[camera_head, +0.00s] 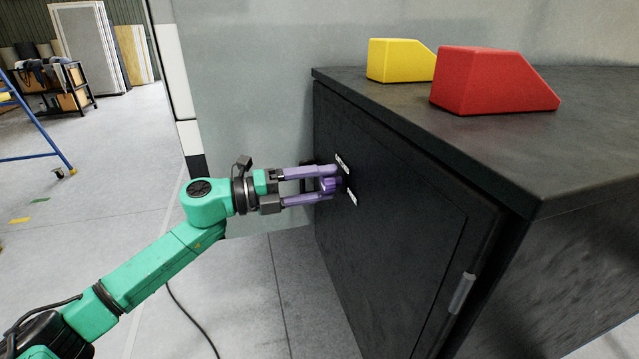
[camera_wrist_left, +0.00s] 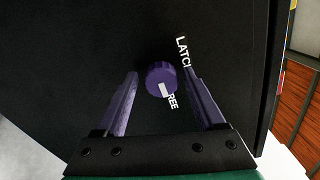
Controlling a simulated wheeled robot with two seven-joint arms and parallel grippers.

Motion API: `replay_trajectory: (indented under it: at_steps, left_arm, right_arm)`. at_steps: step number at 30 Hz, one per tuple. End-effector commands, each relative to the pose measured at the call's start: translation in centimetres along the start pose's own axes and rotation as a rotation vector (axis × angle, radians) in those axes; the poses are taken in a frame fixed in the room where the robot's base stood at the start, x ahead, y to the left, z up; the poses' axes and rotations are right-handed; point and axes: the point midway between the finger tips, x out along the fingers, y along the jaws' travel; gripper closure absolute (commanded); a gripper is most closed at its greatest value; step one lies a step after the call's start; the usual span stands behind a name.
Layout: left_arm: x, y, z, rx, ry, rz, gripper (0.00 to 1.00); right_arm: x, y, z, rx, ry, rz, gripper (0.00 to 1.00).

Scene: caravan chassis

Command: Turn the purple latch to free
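The purple latch (camera_wrist_left: 160,78) is a round ridged knob on the black cabinet door (camera_head: 400,205). It also shows in the head view (camera_head: 328,185), partly hidden by my fingers. A white mark sits on its lower edge, beside the label of which "REE" (camera_wrist_left: 173,101) is readable. A label reading "LATC" (camera_wrist_left: 182,52) is at the upper right, partly behind a finger. My left gripper (camera_head: 326,183) has its purple fingers open, one on each side of the knob. In the wrist view (camera_wrist_left: 161,75), gaps show between knob and fingers. My right gripper is not in view.
A yellow block (camera_head: 400,60) and a red block (camera_head: 492,82) lie on the black cabinet top (camera_head: 590,135). Clear floor (camera_head: 245,290) lies left of the cabinet.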

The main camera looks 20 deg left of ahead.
Motion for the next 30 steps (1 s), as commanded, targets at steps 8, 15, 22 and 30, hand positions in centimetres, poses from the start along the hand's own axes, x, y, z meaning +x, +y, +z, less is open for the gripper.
replay_trajectory:
  at_steps: [8, 15, 22, 30]
  left_arm:
    - [0.0, -0.1, 0.1, -0.001, -0.002, -0.002, 0.21]
    - [-2.4, 0.5, 0.0, -0.003, -0.005, 0.003, 0.21]
    - [-7.8, 1.0, -0.1, -0.005, -0.004, 0.005, 0.21]
    - [-12.3, 0.5, -0.1, -0.004, -0.001, -0.001, 0.21]
  right_arm:
    - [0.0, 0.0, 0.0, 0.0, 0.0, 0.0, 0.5]
    - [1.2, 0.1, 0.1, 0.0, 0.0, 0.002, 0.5]
    - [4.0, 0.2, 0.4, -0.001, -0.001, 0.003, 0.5]
    - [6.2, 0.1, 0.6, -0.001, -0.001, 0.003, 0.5]
